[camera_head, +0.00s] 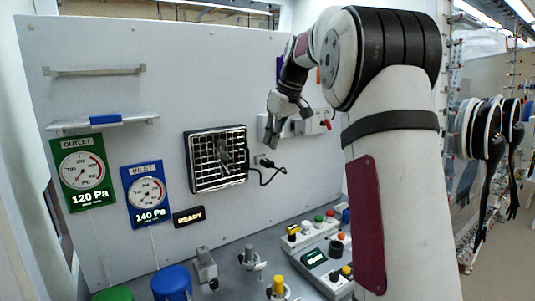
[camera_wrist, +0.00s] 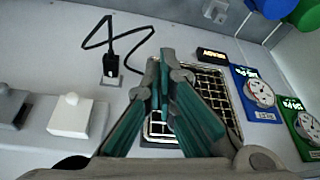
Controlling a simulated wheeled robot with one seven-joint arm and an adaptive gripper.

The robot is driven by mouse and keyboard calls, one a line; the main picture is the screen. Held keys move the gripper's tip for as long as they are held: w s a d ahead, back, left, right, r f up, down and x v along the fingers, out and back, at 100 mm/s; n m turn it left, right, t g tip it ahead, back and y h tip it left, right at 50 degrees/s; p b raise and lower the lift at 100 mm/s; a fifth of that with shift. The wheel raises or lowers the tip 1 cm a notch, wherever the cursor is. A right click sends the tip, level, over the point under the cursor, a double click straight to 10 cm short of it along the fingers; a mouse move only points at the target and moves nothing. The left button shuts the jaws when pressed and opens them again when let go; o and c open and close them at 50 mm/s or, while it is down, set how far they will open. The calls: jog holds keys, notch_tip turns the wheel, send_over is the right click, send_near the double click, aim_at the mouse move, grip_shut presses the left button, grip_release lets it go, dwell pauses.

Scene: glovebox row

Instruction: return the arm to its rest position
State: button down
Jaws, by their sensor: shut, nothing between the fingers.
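My gripper (camera_head: 287,112) hangs at the end of my bent arm, in front of the grey wall panel (camera_head: 225,80) and up and to the right of the square black grille (camera_head: 217,158) in the head view. In the wrist view my gripper (camera_wrist: 162,62) has its green-padded fingers together at the tips, with nothing seen between them. The grille (camera_wrist: 205,100) shows behind and to the right of the fingers there, partly hidden by them.
A black plug with a cable (camera_head: 267,165) is on the panel beside the grille. Outlet (camera_head: 85,174) and inlet (camera_head: 146,193) gauges read 120 Pa and 140 Pa. A READY display (camera_head: 187,216) is lit. Below are valves and a button box (camera_head: 318,257). Black gloves (camera_head: 495,150) hang at right.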

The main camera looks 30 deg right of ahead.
jog(key=shift+v, duration=1.6)
jog(key=s+a+m, duration=0.1)
jog(key=s+a, duration=1.2)
jog(key=a, duration=0.3)
jog(key=s+a+f, duration=0.2)
jog(key=s+f, duration=0.1)
jog(key=s, duration=0.3)
jog(key=s+a+f+m+t, duration=0.1)
jog(key=s+a+f, duration=0.2)
jog(key=s, duration=0.3)
jog(key=s+a+f+h, duration=0.1)
jog(key=s+a+f, duration=0.2)
jog(key=s+f, duration=0.2)
jog(key=shift+s+a+f+m+t, duration=0.2)
jog(key=shift+s+a+m+t, duration=0.1)
jog(key=shift+s, duration=0.4)
